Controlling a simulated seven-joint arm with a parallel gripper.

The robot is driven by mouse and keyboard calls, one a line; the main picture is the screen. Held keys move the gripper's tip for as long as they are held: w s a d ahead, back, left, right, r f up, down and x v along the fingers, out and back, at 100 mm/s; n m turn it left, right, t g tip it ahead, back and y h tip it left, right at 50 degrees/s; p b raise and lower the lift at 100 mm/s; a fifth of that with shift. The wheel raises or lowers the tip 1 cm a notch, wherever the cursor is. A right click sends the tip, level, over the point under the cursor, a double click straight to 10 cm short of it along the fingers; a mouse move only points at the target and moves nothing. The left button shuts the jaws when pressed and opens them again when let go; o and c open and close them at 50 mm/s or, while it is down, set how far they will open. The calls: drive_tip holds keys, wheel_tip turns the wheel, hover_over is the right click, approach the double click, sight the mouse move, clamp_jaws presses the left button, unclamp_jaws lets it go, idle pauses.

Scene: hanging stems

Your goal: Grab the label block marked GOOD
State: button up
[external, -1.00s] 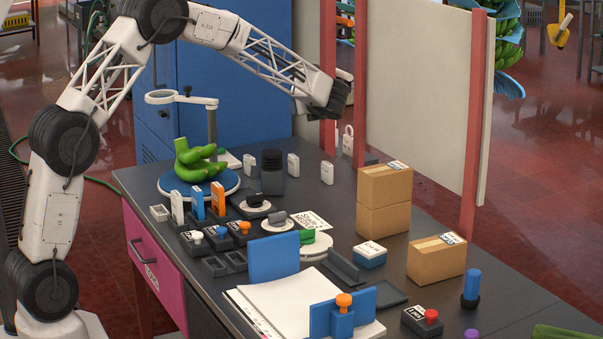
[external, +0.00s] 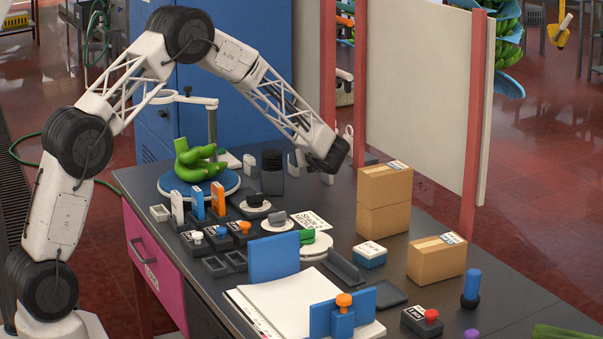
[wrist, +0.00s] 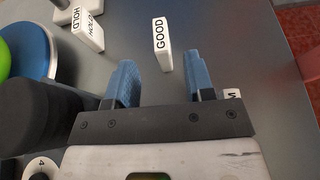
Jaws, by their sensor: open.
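The label block marked GOOD (wrist: 160,42) is a small white block standing upright in the wrist view, with its lettering readable. My gripper (wrist: 160,64) is open, with its two blue fingers on either side of the space in front of the block. The block shows past the fingertips, between them, and nothing is held. In the external view the dark end of my arm hangs low over the back of the table, in front of small white blocks. I cannot tell there which one is GOOD, and the fingers are hidden.
A white block marked HOLD (wrist: 89,32) stands left of GOOD. A dark jar (external: 272,172) and a blue plate with green bananas (external: 228,185) are nearby. Stacked cardboard boxes (external: 384,205) stand to the right.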

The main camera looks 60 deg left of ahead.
drive_tip(key=shift+x, duration=1.25)
drive_tip(key=shift+x, duration=2.6)
drive_tip(key=shift+w+r, duration=0.1)
drive_tip(key=shift+c, duration=0.5)
clamp_jaws()
drive_tip(key=shift+r, duration=5.05)
